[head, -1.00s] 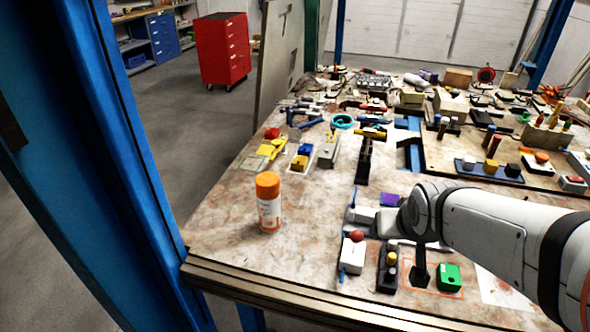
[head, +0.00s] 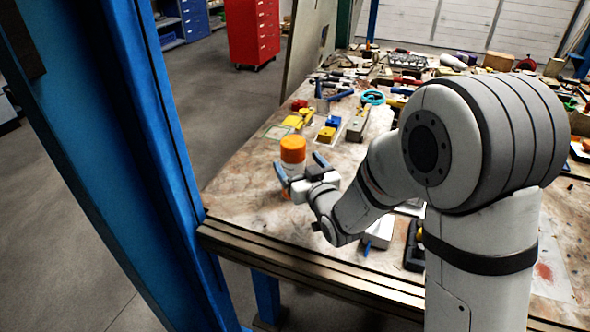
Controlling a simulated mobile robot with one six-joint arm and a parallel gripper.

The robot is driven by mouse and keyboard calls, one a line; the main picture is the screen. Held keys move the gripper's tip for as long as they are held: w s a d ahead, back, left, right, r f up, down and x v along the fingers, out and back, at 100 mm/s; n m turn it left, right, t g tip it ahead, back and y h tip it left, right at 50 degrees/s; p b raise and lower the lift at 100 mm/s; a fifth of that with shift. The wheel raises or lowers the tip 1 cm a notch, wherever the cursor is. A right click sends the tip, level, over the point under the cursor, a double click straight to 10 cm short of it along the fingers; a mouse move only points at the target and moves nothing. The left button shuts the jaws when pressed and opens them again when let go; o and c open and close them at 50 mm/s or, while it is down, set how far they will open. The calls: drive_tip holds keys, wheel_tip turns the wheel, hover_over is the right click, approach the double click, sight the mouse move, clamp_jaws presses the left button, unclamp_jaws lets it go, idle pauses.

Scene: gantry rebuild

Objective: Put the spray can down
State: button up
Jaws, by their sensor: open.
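The fingers and the gripper body hide part of the can's lower half. I cannot tell whether a finger touches the can.
Yellow and blue small items (head: 328,130) lie behind the can, and many tools crowd the table's back. A blue post (head: 150,150) stands at the left. The tabletop left of the can is bare. A red tool cabinet (head: 252,30) stands beyond.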

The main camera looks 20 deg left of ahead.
drive_tip(key=p+x, duration=0.1)
drive_tip(key=x, duration=0.5)
drive_tip(key=shift+w+f+p, duration=0.15)
drive_tip(key=shift+w+p, duration=0.1)
drive_tip(key=shift+p, duration=0.05)
drive_tip(key=c, duration=1.4)
